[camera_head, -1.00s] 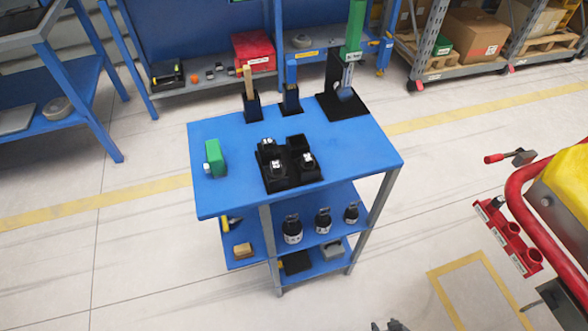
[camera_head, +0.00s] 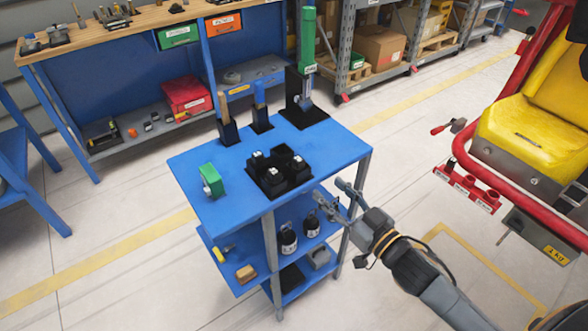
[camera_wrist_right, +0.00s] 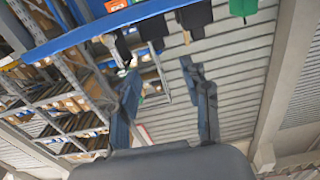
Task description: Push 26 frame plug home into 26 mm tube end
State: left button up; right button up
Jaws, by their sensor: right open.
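A black block holder (camera_head: 275,186) on the blue cart top bears several black pieces with pale label faces. Their sizes are too small to read, so I cannot tell which is the 26 plug. A red bent tube frame (camera_head: 468,167) with a yellow seat stands at the right; I cannot pick out a 26 mm tube end on it. My right gripper (camera_head: 338,194) is open and empty, in front of the cart's right front edge, apart from the holder. In the right wrist view its two fingers (camera_wrist_right: 160,78) are spread with nothing between them. My left gripper is not in view.
The cart (camera_head: 335,145) also bears a green block (camera_head: 211,180), two upright handled tools and a green-topped press (camera_head: 307,50). Black bottles (camera_head: 288,238) stand on its lower shelf. A red labelled socket rack (camera_head: 466,188) is by the frame. Floor between cart and frame is clear.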

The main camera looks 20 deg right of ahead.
aim_at(301, 164)
jog(key=p+x, duration=0.1)
jog(key=x, duration=1.1)
jog(key=shift+w+a+f, duration=0.1)
jog(key=shift+w+f, duration=0.05)
jog(key=shift+w, duration=0.25)
jog(key=shift+c, duration=0.2)
grip_shut()
